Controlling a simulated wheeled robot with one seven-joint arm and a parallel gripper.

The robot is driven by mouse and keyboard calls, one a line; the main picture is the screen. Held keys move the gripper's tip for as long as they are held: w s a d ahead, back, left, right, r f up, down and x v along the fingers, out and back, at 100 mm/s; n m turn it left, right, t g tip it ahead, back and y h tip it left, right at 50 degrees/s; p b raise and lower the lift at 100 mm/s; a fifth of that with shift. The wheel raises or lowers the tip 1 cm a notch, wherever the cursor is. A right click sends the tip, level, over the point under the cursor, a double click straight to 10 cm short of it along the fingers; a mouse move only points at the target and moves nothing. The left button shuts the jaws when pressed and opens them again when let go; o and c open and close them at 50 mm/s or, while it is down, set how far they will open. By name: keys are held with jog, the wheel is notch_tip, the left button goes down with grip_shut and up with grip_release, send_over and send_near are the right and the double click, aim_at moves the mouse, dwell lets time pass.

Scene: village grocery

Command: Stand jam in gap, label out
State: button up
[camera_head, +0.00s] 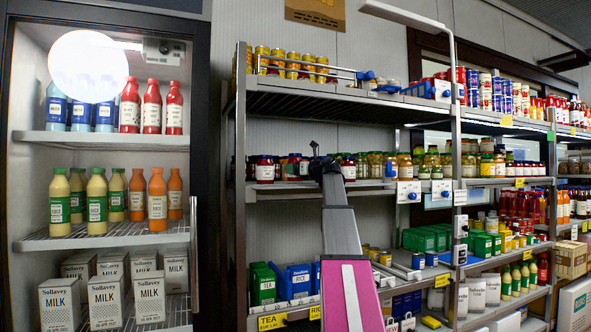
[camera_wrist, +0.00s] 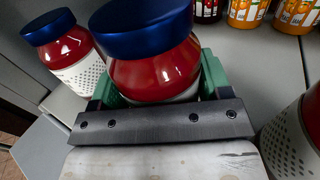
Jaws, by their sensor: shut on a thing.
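A jam jar (camera_wrist: 152,72) with a blue lid and red contents stands between the green fingers of my gripper (camera_wrist: 160,85) in the wrist view. My gripper is shut on it. The jar looks roughly upright; its lower part and most of its label are hidden by the gripper. Another blue-lidded red jar (camera_wrist: 70,52) with a white dotted label stands to its left, apart from it. Part of a similar jar (camera_wrist: 298,135) shows at the right edge. In the head view, my arm reaches the middle shelf and hides the held jar.
Behind are orange jars (camera_wrist: 247,10) and dark red jars (camera_wrist: 207,8), with bare grey shelf (camera_wrist: 255,60) before them. In the head view, a metal upright (camera_head: 240,150) bounds the shelf at left, and jars (camera_head: 375,165) line it to the right. A fridge (camera_head: 100,140) stands left.

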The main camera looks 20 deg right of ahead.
jog(key=shift+f, duration=0.45)
dwell(0.4)
jog(key=o, duration=1.3)
jog(key=shift+o, duration=0.2)
jog(key=v, duration=1.1)
